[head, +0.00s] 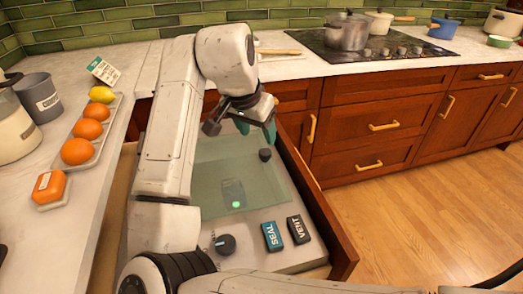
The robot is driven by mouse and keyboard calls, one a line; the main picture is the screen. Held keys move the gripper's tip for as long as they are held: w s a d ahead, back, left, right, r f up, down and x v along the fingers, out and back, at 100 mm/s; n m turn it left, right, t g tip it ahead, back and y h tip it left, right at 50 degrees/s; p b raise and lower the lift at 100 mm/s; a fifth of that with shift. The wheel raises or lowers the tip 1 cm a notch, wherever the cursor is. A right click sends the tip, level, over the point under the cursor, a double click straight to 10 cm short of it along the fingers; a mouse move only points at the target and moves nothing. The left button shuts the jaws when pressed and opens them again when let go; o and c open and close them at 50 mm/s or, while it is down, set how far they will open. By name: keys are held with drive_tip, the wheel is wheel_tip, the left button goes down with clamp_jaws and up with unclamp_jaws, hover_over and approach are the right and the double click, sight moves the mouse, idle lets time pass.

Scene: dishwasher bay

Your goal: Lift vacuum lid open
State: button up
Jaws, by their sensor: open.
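The vacuum lid (215,165) is a greenish see-through pane that looks flat over the pale vacuum unit (266,212) in the open drawer. A small black knob (265,155) sits near the lid's right side. My gripper (241,128) is open above the far part of the lid, up and left of the knob, and looks apart from it. Its fingers point down, and a teal pad shows on the right one. My arm hides the lid's left part.
A black dial (225,244), a SEAL button (272,236) and a VENT button (298,229) sit at the unit's near end. The wooden drawer wall (318,205) bounds it on the right. A fruit tray (101,140) stands on the left counter. Floor at right is clear.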

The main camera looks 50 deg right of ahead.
sight(265, 152)
drive_tip(key=b+x, duration=0.1)
drive_tip(key=x, duration=0.7)
drive_tip(key=shift+d+f, duration=0.1)
drive_tip(key=shift+f, duration=0.05)
drive_tip(key=shift+c, duration=0.2)
clamp_jaws()
